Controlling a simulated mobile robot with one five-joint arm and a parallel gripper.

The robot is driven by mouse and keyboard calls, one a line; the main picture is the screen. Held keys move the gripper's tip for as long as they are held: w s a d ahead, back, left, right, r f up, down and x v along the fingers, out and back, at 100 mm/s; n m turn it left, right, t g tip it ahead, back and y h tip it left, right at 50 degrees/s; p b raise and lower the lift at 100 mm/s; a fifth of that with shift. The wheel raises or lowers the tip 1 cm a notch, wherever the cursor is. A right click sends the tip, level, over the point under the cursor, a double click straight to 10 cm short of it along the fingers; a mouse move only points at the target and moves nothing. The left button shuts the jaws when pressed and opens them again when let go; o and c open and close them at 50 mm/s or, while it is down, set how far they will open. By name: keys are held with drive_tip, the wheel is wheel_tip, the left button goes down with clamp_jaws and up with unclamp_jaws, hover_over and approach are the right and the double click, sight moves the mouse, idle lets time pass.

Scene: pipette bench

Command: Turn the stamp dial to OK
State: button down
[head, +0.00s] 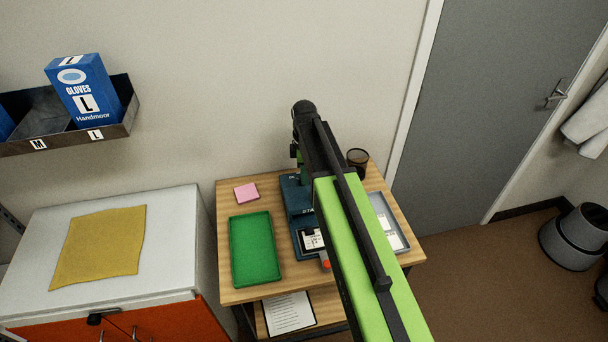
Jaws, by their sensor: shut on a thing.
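The stamp machine (298,195) is a dark blue-green unit on the wooden table, with part of its white lettering showing. A white label or card (312,239) lies in its front part, and a small red-orange part shows near its front edge. My arm crosses in front and covers its right side. My gripper (296,151) is at the far end of the arm, above the back of the machine, mostly hidden; only small dark parts show. It is shut on the stamp dial, as far as I can tell. The dial's face and setting are hidden.
A green tray (235,280), a pink pad (246,193), a dark cup (358,158) and a grey tray with white cards (403,243) share the wooden table (228,208). A white cabinet (175,235) with a yellow cloth (98,245) stands left.

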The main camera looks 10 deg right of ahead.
idle(0.4)
drive_tip(key=c, duration=1.2)
unclamp_jaws()
drive_tip(key=m, duration=0.3)
drive_tip(key=shift+s+m, duration=0.1)
drive_tip(key=shift+m, duration=0.2)
drive_tip(key=m, duration=0.3)
drive_tip(key=shift+m, duration=0.3)
drive_tip(key=m, duration=0.3)
drive_tip(key=shift+s+m, duration=0.1)
drive_tip(key=shift+m, duration=0.2)
drive_tip(key=m, duration=0.5)
drive_tip(key=r+p, duration=0.5)
drive_tip(key=p, duration=0.1)
drive_tip(key=r+p, duration=0.5)
drive_tip(key=r, duration=0.1)
drive_tip(key=r+p, duration=0.6)
drive_tip(key=shift+d+r+p, duration=0.25)
drive_tip(key=shift+d+p, duration=0.05)
drive_tip(key=shift+d, duration=0.05)
